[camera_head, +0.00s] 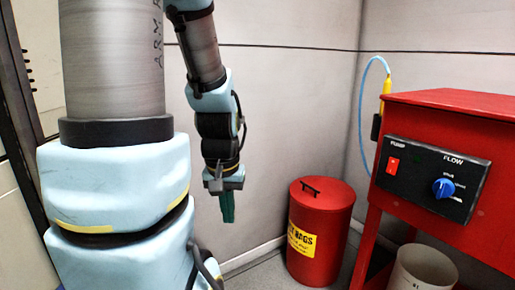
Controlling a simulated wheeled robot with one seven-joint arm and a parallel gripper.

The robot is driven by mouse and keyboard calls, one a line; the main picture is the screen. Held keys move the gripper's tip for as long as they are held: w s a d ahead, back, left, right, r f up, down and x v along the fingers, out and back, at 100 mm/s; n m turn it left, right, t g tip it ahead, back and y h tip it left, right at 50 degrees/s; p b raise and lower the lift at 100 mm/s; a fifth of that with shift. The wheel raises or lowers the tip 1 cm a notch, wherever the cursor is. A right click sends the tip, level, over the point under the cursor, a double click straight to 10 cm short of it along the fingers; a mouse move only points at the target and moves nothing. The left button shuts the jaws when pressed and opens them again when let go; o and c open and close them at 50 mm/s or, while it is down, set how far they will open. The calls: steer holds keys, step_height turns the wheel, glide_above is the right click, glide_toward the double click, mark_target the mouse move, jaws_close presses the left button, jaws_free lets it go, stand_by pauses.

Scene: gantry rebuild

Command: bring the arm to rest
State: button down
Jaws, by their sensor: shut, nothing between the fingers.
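My gripper (227,207) hangs at the end of my arm near the middle of the camera view, pointing down. Its green fingers are together, with nothing between them. My arm comes down from the top of the view, folded beside my large grey and pale blue column at the left. The gripper is in free air, apart from the wall behind it and to the left of a red bin.
The lidded red bin (319,228) with a yellow label stands on the floor. A red cabinet (447,101) at the right carries a black panel (432,176) with a switch and blue knob. A pale bucket (421,270) sits below. A blue hose (363,95) loops beside the cabinet.

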step_height(320, 180, up, 23)
steer(key=p, duration=2)
steer(key=shift+r+p, duration=0.15)
steer(key=shift+p, duration=0.25)
